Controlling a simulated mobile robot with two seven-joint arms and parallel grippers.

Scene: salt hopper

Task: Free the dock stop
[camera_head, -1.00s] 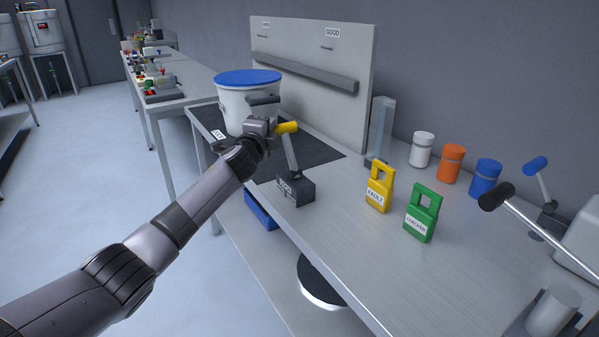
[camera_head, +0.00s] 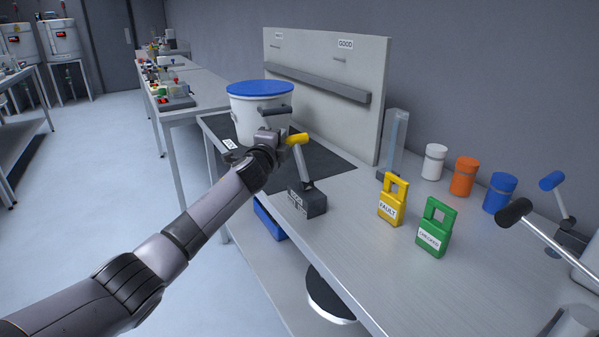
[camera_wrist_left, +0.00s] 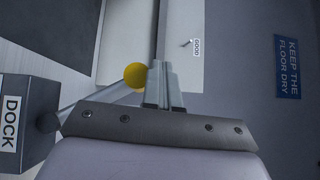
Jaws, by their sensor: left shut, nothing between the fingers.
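The dock stop is a dark block (camera_head: 308,203) labelled DOCK on the bench's near edge. It carries a grey lever (camera_head: 304,165) with a yellow knob (camera_head: 297,139), tilted slightly left. In the left wrist view, the DOCK block (camera_wrist_left: 25,120) is at the left and the yellow knob (camera_wrist_left: 136,75) shows just left of the fingers. My left gripper (camera_head: 268,135) is beside the knob in the head view, in front of the white drum (camera_head: 262,112) with a blue lid. Its fingers (camera_wrist_left: 165,82) are shut and empty. Whether they touch the knob I cannot tell. My right gripper is not in view.
A yellow FAULT tag (camera_head: 392,200) and a green tag (camera_head: 436,228) stand right of the block. An upright board (camera_head: 325,65) stands behind the drum.

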